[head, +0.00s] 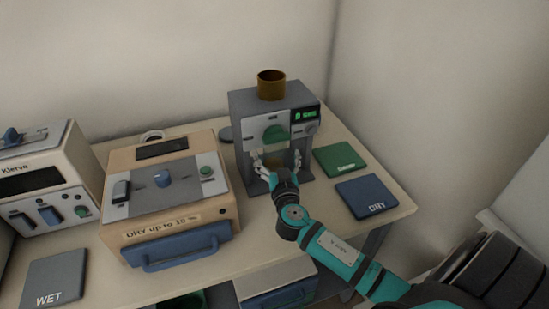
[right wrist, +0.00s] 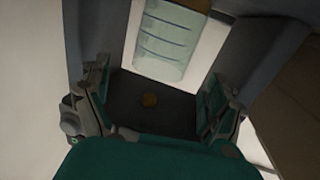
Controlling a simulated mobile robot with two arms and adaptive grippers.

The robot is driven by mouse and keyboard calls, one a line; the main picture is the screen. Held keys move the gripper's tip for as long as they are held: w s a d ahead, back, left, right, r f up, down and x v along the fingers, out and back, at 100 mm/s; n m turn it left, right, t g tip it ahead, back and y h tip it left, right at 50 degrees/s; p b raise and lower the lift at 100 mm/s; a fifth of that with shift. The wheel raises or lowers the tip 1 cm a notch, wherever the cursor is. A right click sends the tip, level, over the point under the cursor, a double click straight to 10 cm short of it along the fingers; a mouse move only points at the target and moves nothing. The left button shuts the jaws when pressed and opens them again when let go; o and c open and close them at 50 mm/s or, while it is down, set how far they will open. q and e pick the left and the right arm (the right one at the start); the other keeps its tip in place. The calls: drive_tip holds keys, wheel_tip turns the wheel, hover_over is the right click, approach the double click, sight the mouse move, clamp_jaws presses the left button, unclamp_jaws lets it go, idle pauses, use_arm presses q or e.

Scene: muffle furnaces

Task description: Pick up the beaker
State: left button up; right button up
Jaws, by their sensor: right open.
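That gripper is open at the machine's front, one finger on each side of the bay. In the right wrist view its fingers (right wrist: 152,98) stand wide apart with only dark floor and a small brownish spot between them. I see no contact with the beaker. My left gripper is out of view.
The machine's side walls (right wrist: 265,50) flank my fingers closely. A brown cup (head: 271,86) sits on its top. Green (head: 341,160) and blue "DRY" (head: 367,195) mats lie at right. A tan furnace (head: 168,190) stands at left, beside a white "Klervo" unit (head: 45,180).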

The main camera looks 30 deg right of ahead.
sight(274, 147)
drive_tip(key=x, duration=0.5)
drive_tip(key=shift+p, duration=0.35)
drive_tip(key=c, duration=1.4)
